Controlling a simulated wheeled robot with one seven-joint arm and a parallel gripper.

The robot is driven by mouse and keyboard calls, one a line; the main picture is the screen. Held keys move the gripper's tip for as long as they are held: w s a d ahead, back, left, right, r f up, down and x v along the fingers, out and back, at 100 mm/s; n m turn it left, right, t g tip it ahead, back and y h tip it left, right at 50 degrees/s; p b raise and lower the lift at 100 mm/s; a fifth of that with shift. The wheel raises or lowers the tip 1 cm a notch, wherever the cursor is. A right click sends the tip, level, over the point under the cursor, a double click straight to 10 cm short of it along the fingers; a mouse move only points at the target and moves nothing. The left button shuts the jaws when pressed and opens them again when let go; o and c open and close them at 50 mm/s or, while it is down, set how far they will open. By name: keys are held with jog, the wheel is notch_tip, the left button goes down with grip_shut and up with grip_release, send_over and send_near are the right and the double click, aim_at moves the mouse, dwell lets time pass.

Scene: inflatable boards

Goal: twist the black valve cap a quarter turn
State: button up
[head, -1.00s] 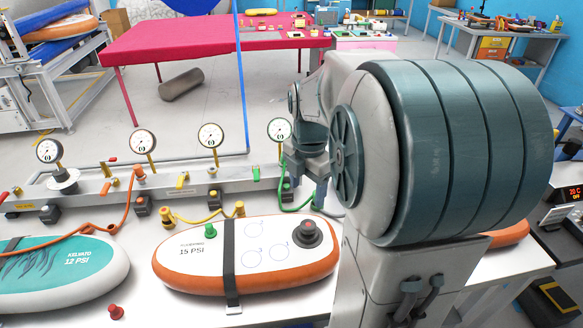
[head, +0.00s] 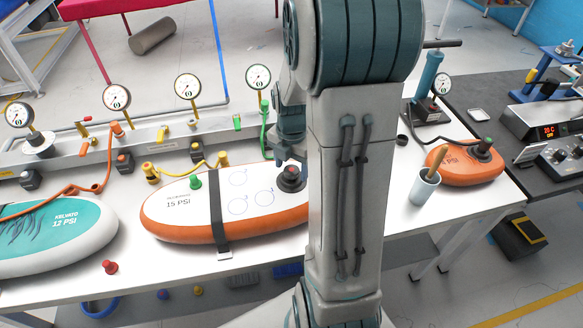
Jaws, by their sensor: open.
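The black valve cap (head: 291,180), a dark round knob with a reddish centre, sits at the right end of a white board with an orange rim (head: 185,234). The board is marked 15 PSI, lies flat on the white bench and has a black strap across it. My gripper (head: 290,160) is open and points down just above the cap. Its fingertips are small and partly overlap the cap's top, so I cannot tell whether they touch it. My own arm hides the board's right tip.
A green cap (head: 195,182) stands on the same board. Behind it is a grey manifold (head: 75,160) with gauges and hoses. A teal board (head: 60,235) and a loose red cap (head: 110,267) lie left. A cup (head: 424,187) and a small orange board (head: 464,167) stand right.

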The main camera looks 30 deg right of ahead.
jog(key=shift+f, duration=0.9)
jog(key=shift+c, duration=0.3)
jog(key=c, duration=1)
jog(key=o, duration=0.4)
jog(key=shift+c, duration=0.2)
jog(key=c, duration=0.3)
jog(key=shift+m, duration=2.5)
jog(key=shift+m+b, duration=0.4)
jog(key=shift+m, duration=0.5)
jog(key=m, duration=0.3)
